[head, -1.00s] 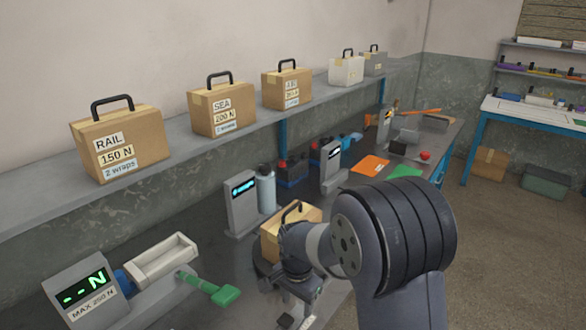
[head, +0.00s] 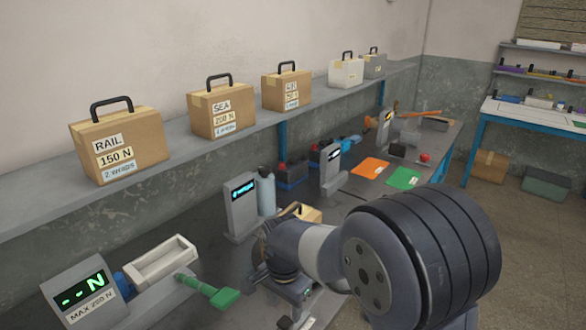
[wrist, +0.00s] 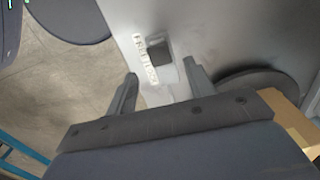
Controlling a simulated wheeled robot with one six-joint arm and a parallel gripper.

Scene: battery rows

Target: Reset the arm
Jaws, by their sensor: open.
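My gripper (wrist: 158,82) shows in the wrist view with its two fingers apart and nothing between them. Below the fingers is a grey surface with a small dark block and a white printed label (wrist: 146,62). In the head view my arm fills the lower right, and its wrist end is low over the bench; the fingertips are hard to make out there. A cardboard box (head: 305,213) stands on the bench behind my arm, mostly hidden by it. Its edge also shows at the right of the wrist view (wrist: 290,118).
A shelf (head: 50,205) holds the RAIL box (head: 118,145), the SEA box (head: 220,110) and several more. A force gauge (head: 84,290) with a green-handled lever (head: 212,291) is at front left. A display post (head: 240,205) and a bottle (head: 266,191) stand behind my arm.

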